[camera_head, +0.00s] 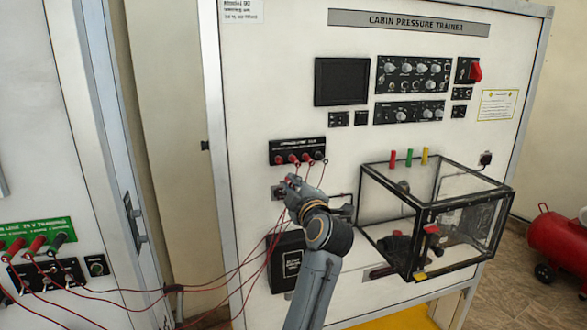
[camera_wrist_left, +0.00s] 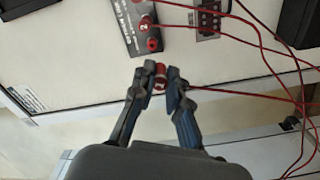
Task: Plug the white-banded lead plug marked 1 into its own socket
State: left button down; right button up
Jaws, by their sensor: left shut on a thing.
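My left gripper (camera_head: 290,181) is just below the black socket strip (camera_head: 297,145) on the trainer panel. In the left wrist view its fingers (camera_wrist_left: 160,80) are shut on a red lead plug (camera_wrist_left: 160,84) with a small pale mark, too small to read for certain. The plug is apart from the strip, and its red lead runs off to the right. The strip also shows in the left wrist view (camera_wrist_left: 122,20). A red round end (camera_wrist_left: 152,44) on it is nearest the gripper; whether it is a socket or a plug I cannot tell. A red plug with a pale mark (camera_wrist_left: 146,22) is beyond it.
Red leads hang below the strip and cross to the left bench. A clear black-framed box (camera_head: 435,215) projects from the panel to the right of my arm. A black box (camera_head: 286,262) is low on the panel. Red plugs (camera_head: 36,245) sit at far left.

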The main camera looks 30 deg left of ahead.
pick_arm(q)
jog(key=shift+w+r, duration=0.2)
jog(key=shift+r, duration=0.5)
pick_arm(e)
jog(key=shift+s+r, duration=0.15)
jog(key=shift+s, duration=0.25)
pick_arm(q)
jog(key=shift+f, duration=0.1)
pick_arm(e)
jog(key=shift+a, duration=0.1)
pick_arm(q)
jog(key=shift+d+r+p, duration=0.15)
jog(key=shift+r+p, duration=0.05)
jog(key=shift+p, duration=0.5)
jog(key=x, duration=0.6)
jog(key=shift+f+p, duration=0.15)
jog(key=shift+p, duration=0.25)
pick_arm(e)
jog(key=shift+w+r, duration=0.25)
jog(key=shift+r, duration=0.85)
